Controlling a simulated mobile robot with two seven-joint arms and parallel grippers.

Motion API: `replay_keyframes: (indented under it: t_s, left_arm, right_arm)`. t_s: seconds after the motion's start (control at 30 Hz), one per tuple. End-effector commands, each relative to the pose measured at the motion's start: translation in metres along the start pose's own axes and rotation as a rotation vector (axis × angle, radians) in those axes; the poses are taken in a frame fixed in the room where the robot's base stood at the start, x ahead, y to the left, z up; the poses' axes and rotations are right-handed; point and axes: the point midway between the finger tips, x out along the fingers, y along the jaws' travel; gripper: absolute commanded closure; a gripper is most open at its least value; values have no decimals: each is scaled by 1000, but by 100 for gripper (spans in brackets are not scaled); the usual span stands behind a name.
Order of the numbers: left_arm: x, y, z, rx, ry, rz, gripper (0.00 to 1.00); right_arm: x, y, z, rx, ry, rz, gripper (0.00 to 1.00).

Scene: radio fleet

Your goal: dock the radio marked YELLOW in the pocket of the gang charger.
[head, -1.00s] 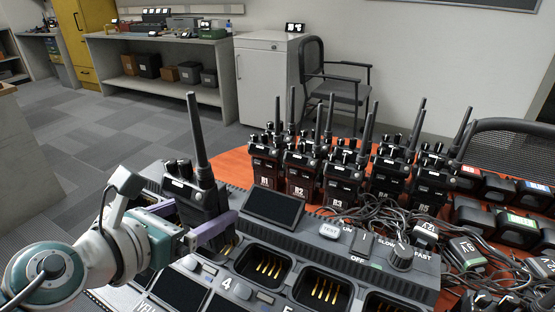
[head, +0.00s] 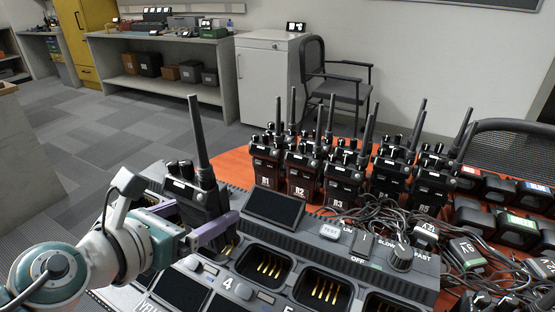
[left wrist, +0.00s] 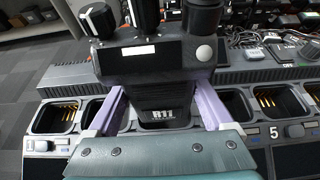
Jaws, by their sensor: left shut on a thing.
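My left gripper (head: 196,218) has purple fingers shut on a black radio (head: 193,186) with a tall antenna, held roughly upright. The left wrist view shows the same radio (left wrist: 155,65) labelled R11 between the fingers (left wrist: 160,108). No YELLOW marking is readable on it. The radio is at the gang charger (head: 232,297), over or in a pocket left of the small dark screen. Its bottom is hidden, so I cannot tell whether it is seated. Empty pockets with gold contacts, such as this one (head: 262,268), show to its right. My right gripper is not in view.
Several black radios (head: 303,178) stand on the orange table behind the charger, with labels such as R1, R2 and R3. Tangled cables with tags (head: 400,222) and black blocks with coloured labels (head: 480,182) lie at the right.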

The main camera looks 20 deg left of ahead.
Motion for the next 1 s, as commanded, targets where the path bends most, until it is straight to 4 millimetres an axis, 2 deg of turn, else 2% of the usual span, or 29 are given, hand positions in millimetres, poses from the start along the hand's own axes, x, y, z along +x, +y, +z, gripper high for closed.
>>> replay_keyframes:
  t_s: [0.57, 1.0]
  left_arm:
    - [0, 0, 1, 1, -2, 0, 100]
    - [4, 0, -8, 1, -2, 1, 100]
  right_arm:
    - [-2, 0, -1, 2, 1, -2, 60]
    - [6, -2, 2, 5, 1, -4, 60]
